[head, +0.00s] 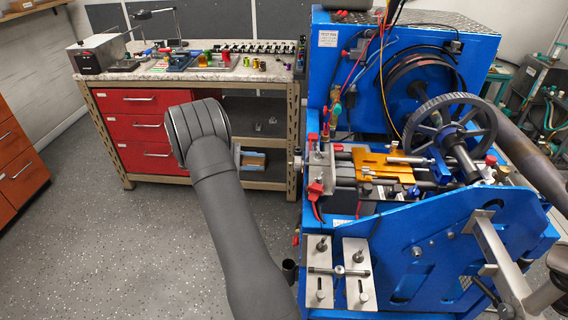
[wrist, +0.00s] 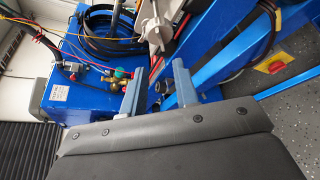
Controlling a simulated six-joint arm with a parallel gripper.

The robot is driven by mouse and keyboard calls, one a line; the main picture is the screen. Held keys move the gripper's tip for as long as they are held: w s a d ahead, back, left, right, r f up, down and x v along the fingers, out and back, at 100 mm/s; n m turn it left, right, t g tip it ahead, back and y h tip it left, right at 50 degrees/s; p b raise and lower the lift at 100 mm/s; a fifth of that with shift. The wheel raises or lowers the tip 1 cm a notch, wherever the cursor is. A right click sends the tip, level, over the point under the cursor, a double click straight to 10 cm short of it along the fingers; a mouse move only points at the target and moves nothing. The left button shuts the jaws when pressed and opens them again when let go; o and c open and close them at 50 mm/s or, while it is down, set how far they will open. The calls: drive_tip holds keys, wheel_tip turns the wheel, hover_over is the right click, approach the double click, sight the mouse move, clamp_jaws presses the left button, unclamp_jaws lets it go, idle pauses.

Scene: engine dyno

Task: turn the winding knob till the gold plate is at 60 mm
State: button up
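The gold plate (head: 372,163) lies flat on the slide of the blue engine stand, right of centre in the head view. No millimetre reading can be made out. A small grey round part (head: 297,165) sticks out at the slide's left end; I cannot tell whether it is the winding knob. A large dark handwheel (head: 451,128) stands upright right of the plate. My gripper (wrist: 159,84) shows in the wrist view with its two fingers apart and nothing seen held between them. A dark round part shows beyond the gap. In the head view I see my arm, not the fingers.
The blue stand (head: 335,62) carries loose red, yellow and black cables (head: 383,60) above the slide. A workbench (head: 205,68) with red drawers and small parts stands at the back left. The grey floor (head: 120,250) on the left is clear.

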drive_tip(key=x, duration=1)
drive_tip(key=shift+c, duration=0.2)
clamp_jaws()
